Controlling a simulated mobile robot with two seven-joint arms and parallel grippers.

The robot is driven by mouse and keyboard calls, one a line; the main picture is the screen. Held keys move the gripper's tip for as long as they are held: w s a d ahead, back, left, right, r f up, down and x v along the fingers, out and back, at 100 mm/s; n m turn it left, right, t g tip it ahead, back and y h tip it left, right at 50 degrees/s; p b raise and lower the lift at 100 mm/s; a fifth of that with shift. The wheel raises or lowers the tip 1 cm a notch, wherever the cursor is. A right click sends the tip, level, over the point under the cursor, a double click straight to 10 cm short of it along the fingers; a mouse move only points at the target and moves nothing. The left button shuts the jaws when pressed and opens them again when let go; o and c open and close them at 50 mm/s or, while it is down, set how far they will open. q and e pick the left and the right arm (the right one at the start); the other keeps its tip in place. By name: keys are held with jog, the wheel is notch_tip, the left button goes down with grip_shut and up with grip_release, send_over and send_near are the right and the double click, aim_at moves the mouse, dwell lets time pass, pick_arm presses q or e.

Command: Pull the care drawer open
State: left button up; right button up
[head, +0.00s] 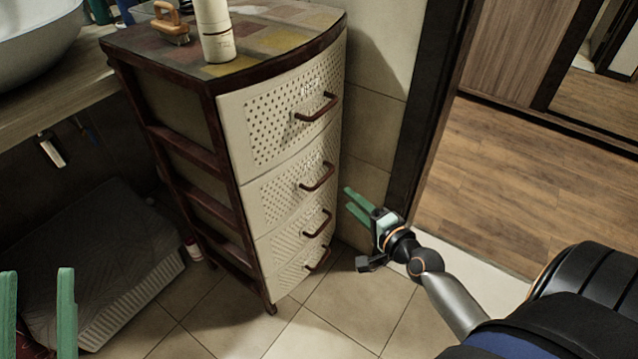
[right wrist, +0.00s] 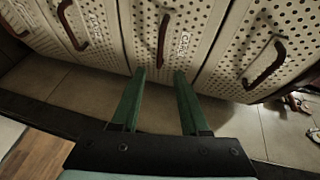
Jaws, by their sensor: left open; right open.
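The drawer cabinet (head: 288,185) has a stack of cream perforated drawers with dark red bar handles, all closed. In the right wrist view, a drawer whose small label seems to read CARE (right wrist: 183,45) lies ahead of my right gripper (right wrist: 160,72). Its handle (right wrist: 163,40) is just beyond the open fingertips, roughly in line with the gap, and not between them. I cannot tell surely which drawer this is in the head view. There my right gripper (head: 348,198) is open beside the cabinet's right side. My left gripper (head: 38,272) is open and empty at the lower left.
A brush (head: 171,24) and a white bottle (head: 214,32) stand on the cabinet top. A grey ribbed tray (head: 130,305) lies on the floor at left, with a small bottle (head: 193,249) near it. A dark door frame (head: 420,110) is at right. Tiled floor in front is clear.

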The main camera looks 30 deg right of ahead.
aim_at(325, 177)
pick_arm(q)
jog(key=shift+s+d+r+m+h+b, duration=0.15)
jog(key=shift+s+r+m+h+b, duration=0.3)
jog(key=shift+s+r+m+h, duration=0.3)
jog(key=shift+s+d+r+m+h+b, duration=0.1)
jog(key=shift+s+r+m+h+b, duration=0.4)
jog(key=shift+h, duration=0.4)
jog(key=shift+s+d+r+m+h+b, duration=0.15)
jog(key=shift+s+r+m+h+b, duration=0.35)
jog(key=shift+s+h, duration=0.35)
pick_arm(e)
jog(key=shift+w+f, duration=0.4)
jog(key=shift+w, duration=1.6)
jog(key=shift+w+f, duration=0.35)
jog(key=shift+w, duration=1.6)
jog(key=shift+w+f, duration=0.4)
jog(key=shift+w, duration=1.6)
pick_arm(q)
jog(key=shift+f, duration=0.1)
pick_arm(e)
jog(key=shift+c, duration=0.3)
grip_shut()
